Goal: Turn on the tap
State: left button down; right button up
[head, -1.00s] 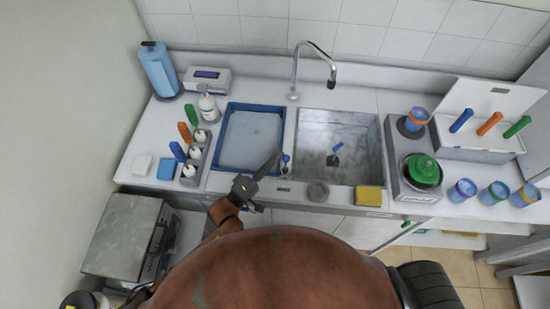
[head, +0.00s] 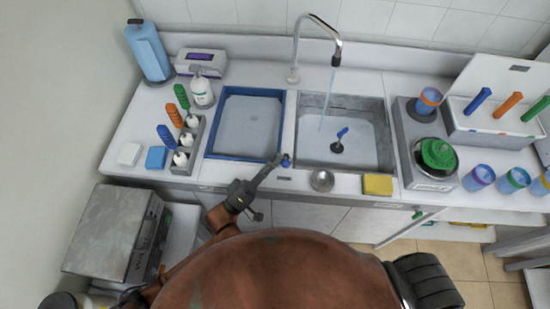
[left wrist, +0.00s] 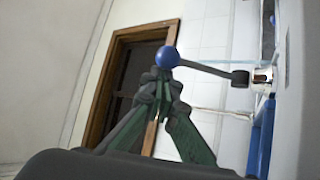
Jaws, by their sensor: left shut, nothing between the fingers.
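The tap (head: 297,45) is a curved metal spout behind the sink (head: 358,158). A thin blue-tinted stream of water (head: 327,98) falls from its mouth into the sink. A small blue knob (head: 285,162) sits at the sink's front left corner. In the left wrist view the blue ball knob (left wrist: 167,57) ends a dark lever (left wrist: 210,71). My left gripper (head: 276,161) is shut and empty, its tips right beside the knob. In the wrist view its fingertips (left wrist: 165,82) are just below the ball; I cannot tell whether they touch it. My right gripper is not in view.
A blue-rimmed tray (head: 209,141) lies left of the sink. A dark plug-like piece with a blue top (head: 338,145) stands in the basin.

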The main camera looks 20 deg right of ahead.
pick_arm(q)
jog(key=v, duration=1.2)
dwell(0.3)
